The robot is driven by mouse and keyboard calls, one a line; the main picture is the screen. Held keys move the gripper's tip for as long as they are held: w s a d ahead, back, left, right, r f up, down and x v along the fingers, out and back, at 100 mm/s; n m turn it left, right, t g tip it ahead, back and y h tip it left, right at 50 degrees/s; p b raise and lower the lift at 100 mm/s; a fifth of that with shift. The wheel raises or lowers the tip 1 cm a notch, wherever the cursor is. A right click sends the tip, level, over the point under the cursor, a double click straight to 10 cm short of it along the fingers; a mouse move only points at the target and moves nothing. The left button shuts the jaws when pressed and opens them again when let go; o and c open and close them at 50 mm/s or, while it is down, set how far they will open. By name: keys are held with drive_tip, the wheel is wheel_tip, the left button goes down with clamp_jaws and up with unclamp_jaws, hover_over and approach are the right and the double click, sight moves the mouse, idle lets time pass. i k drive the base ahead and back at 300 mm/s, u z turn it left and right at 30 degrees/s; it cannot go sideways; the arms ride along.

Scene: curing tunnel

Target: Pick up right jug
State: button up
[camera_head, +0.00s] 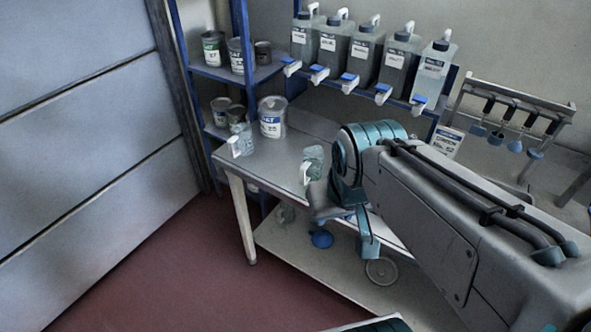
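Two small translucent jugs with white handles stand on the metal table (275,160). The left jug (240,140) is near the table's left edge, beside a large labelled can. The right jug (313,160) is close to the left of my arm's wrist, with its white handle toward the left. My gripper (365,240) hangs below the wrist, in front of the table's front edge in this view. It appears apart from the right jug.
A large can (272,118) stands behind the jugs. Several dispensers with taps (364,55) line a shelf above the table. Blue shelving (235,75) with cans is at the left. Red floor (190,265) is clear.

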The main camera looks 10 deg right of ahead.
sight(312, 171)
drive_tip(key=u, duration=1.3)
drive_tip(key=i, duration=1.9)
drive_tip(key=z, duration=3.4)
